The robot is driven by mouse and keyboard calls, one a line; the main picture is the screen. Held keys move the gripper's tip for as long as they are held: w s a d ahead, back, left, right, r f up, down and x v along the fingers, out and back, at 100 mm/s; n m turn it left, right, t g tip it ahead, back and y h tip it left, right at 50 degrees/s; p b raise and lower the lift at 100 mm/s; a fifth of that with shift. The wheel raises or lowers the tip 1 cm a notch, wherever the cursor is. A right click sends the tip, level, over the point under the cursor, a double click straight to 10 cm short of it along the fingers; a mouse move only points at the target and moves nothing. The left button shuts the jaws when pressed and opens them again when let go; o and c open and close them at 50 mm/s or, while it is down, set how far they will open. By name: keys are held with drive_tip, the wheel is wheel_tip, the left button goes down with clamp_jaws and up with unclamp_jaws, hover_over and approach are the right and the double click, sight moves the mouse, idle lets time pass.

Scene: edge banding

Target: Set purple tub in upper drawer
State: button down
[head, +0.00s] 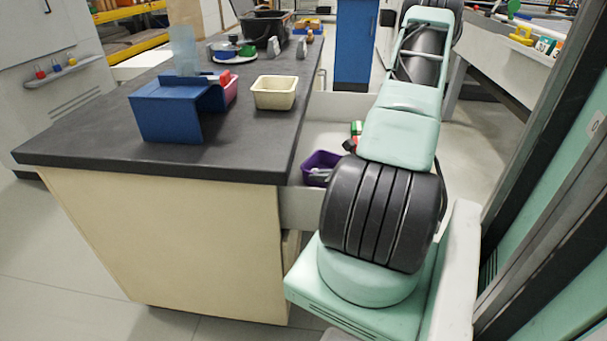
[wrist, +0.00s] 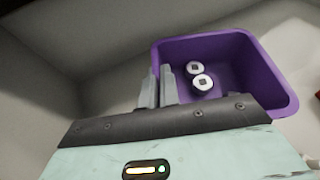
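The purple tub (head: 322,158) is inside the pulled-out drawer (head: 308,208) at the right side of the counter; my arm partly covers it in the head view. In the wrist view the tub (wrist: 268,80) holds two small white-and-dark cylindrical pieces (wrist: 201,75). My gripper (wrist: 158,84) is at the tub's left wall, its two grey fingers close together with the wall pinched between them. The tub looks roughly level. Whether its base touches the drawer floor is hidden.
The dark countertop (head: 75,138) carries a blue bent stand (head: 165,115), a cream tub (head: 274,93) and a black bin (head: 264,28) farther back. Pale drawer walls surround the tub.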

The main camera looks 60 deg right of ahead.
sight(302, 174)
drive_tip(key=shift+w, duration=2.4)
drive_tip(key=shift+w+f, duration=0.15)
drive_tip(key=shift+w, duration=0.05)
drive_tip(key=shift+d+f, duration=0.1)
drive_tip(key=shift+f, duration=0.35)
drive_tip(key=shift+f+b, duration=0.2)
drive_tip(key=shift+b, duration=0.15)
drive_tip(key=c, duration=1.6)
unclamp_jaws()
drive_tip(key=shift+c, duration=0.2)
